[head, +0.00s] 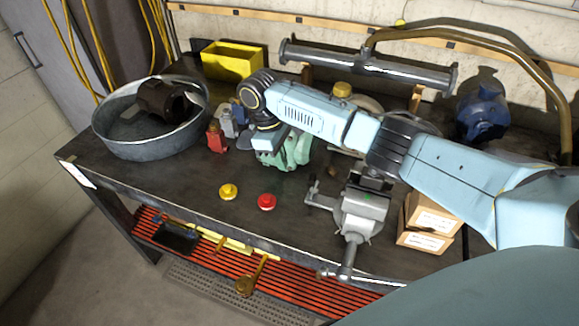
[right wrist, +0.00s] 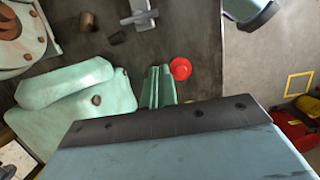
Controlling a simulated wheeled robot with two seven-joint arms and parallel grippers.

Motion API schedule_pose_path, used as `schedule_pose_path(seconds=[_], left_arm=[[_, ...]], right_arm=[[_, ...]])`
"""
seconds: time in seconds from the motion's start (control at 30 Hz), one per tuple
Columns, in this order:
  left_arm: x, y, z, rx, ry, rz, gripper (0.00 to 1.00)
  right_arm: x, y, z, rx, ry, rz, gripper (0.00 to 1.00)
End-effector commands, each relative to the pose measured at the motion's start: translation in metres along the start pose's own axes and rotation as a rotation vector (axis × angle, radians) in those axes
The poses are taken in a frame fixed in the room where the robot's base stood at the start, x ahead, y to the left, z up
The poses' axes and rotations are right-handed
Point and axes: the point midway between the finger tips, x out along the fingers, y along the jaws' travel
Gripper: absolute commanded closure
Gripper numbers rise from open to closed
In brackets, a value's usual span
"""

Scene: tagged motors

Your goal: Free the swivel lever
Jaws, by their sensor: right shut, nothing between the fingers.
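A grey bench vise (head: 362,208) stands at the front of the dark bench, with a bar handle (head: 348,258) hanging at its front and a short grey lever arm (head: 318,198) at its left side. I cannot tell which part is the swivel lever. My right gripper (head: 262,140) is shut and empty, left of the vise and beside a pale green motor (head: 292,152), partly hiding it. The green motor also shows in the right wrist view (right wrist: 85,112). I cannot tell whether the gripper touches it. My left gripper is not in view.
A round metal tub (head: 150,145) holds a dark motor. A yellow tag disc (head: 228,191) and a red one (head: 267,201) lie at the front. Cardboard boxes (head: 428,220) sit right of the vise, a blue motor (head: 484,113) behind.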

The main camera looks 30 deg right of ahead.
Motion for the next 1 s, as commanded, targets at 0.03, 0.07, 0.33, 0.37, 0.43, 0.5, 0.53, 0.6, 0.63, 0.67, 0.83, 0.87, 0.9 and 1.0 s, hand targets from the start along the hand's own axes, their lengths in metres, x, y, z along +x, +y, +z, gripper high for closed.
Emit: schedule_pose_path(seconds=[0.03, 0.07, 0.33, 0.37, 0.43, 0.5, 0.53, 0.6, 0.63, 0.67, 0.83, 0.87, 0.9, 1.0], left_arm=[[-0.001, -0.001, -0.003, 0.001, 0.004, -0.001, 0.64], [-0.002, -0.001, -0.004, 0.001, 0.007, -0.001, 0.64], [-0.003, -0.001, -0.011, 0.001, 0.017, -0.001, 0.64], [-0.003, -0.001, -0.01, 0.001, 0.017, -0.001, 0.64], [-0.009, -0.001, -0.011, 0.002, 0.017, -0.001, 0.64], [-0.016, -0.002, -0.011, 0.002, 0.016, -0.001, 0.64], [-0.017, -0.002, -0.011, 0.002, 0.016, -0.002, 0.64], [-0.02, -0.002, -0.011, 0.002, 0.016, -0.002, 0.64], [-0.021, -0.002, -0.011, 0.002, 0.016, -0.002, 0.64], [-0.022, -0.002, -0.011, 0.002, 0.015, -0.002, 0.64], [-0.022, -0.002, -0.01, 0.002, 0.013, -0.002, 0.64], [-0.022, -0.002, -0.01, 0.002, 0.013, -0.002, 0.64], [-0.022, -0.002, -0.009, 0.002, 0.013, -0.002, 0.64], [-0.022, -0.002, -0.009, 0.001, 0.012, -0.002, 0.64]], right_arm=[[0.01, 0.0, 0.001, 0.001, -0.004, -0.001, 1.0], [0.016, 0.0, 0.002, 0.001, -0.005, -0.002, 1.0], [0.074, -0.001, 0.001, 0.001, -0.004, -0.002, 1.0], [0.081, -0.001, 0.001, 0.0, -0.004, -0.001, 1.0], [0.087, 0.001, 0.009, 0.001, -0.004, 0.001, 1.0], [0.09, 0.001, 0.02, 0.0, -0.003, 0.0, 1.0], [0.091, 0.0, 0.023, 0.0, -0.002, 0.0, 1.0], [0.095, 0.0, 0.03, 0.0, -0.003, 0.0, 1.0], [0.096, 0.0, 0.032, 0.0, -0.002, 0.0, 1.0], [0.097, 0.0, 0.033, -0.001, -0.001, 0.0, 1.0], [0.1, -0.001, 0.037, -0.001, -0.001, 0.0, 1.0], [0.1, -0.001, 0.037, -0.001, -0.001, 0.0, 1.0], [0.1, -0.001, 0.037, -0.001, -0.001, 0.0, 1.0], [0.101, -0.001, 0.037, -0.001, -0.001, 0.0, 1.0]])
